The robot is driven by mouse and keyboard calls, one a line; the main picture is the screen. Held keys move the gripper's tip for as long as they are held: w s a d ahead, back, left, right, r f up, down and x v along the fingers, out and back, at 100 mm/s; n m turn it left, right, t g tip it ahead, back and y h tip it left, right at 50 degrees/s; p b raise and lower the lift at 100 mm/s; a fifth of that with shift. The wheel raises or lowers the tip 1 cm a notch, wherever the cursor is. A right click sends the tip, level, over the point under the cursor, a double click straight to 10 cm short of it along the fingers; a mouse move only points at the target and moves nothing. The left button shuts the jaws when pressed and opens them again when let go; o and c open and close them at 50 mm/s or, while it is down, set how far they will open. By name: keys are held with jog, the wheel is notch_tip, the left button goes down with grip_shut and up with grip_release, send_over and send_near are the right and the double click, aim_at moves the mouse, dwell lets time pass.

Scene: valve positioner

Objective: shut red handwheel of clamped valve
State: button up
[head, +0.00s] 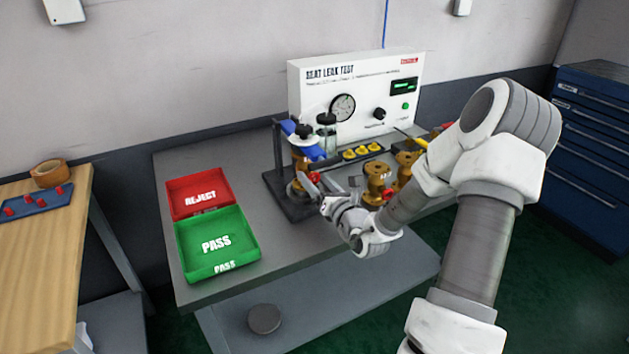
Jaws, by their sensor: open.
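The clamped valve (301,160) is a brass body standing upright in a dark clamp stand (280,155) in front of the white seat leak test panel. A black knob and blue parts sit at its top. My gripper (312,183) is open at the lower front of this valve, with its fingers pointing toward it. A small orange-red part shows beside the fingertips; the red handwheel itself is mostly hidden or too small to make out. I cannot tell whether the fingers touch it or how far it is turned.
More brass valves (376,182) with red handwheels stand to the right, close to my arm. The test panel (310,108) stands behind. A red REJECT tray (180,207) and a green PASS tray (190,270) lie left. Grey bench top between the trays and stand is clear.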

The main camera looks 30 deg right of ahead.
jog(key=shift+w, duration=0.45)
jog(key=shift+c, duration=0.2)
grip_shut()
jog(key=shift+p, duration=0.35)
